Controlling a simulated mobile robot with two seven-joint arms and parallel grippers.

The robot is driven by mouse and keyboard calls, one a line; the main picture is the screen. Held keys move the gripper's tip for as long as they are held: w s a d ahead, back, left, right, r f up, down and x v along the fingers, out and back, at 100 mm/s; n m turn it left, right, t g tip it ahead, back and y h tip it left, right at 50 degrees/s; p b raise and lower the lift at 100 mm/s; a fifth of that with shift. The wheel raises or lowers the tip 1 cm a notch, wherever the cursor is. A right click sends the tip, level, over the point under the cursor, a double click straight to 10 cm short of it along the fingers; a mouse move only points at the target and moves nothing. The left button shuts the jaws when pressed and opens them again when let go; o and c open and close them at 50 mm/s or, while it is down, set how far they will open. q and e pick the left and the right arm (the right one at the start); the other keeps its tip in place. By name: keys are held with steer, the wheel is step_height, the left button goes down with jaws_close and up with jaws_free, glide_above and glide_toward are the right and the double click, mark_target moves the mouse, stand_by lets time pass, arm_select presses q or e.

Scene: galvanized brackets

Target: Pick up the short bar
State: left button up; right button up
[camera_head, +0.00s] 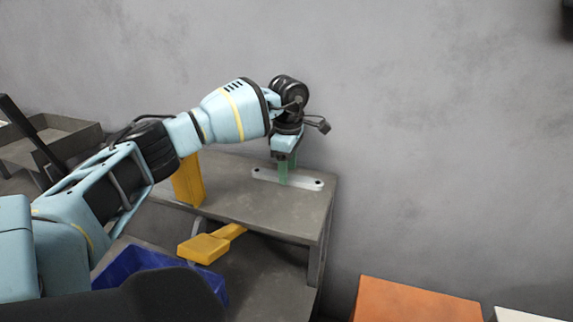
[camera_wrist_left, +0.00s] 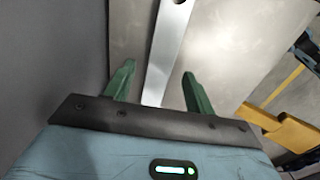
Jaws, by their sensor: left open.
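The short bar (camera_head: 308,183) is a flat, light-grey metal strip with holes near its ends, lying on the grey table near its right edge. It also shows in the left wrist view (camera_wrist_left: 167,52), running up between the fingers. My left gripper (camera_head: 285,179) points down at the bar. In the left wrist view my left gripper (camera_wrist_left: 158,85) is open, with one green finger on each side of the bar. I cannot tell whether the fingers touch it. Part of the bar is hidden behind the fingers in the head view. My right gripper is not in view.
The grey table (camera_head: 260,212) has bare top around the bar, with a wall close behind. A yellow upright piece (camera_head: 188,182) stands at its left. Lower down are a yellow tool (camera_head: 205,247) and a blue bin (camera_head: 130,262). An orange box (camera_head: 415,302) is at the lower right.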

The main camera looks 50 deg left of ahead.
arm_select(q)
steer(key=shift+f, duration=0.8)
steer(key=shift+c, duration=0.2)
jaws_close()
steer(key=shift+r, duration=0.1)
steer(key=shift+r, duration=0.1)
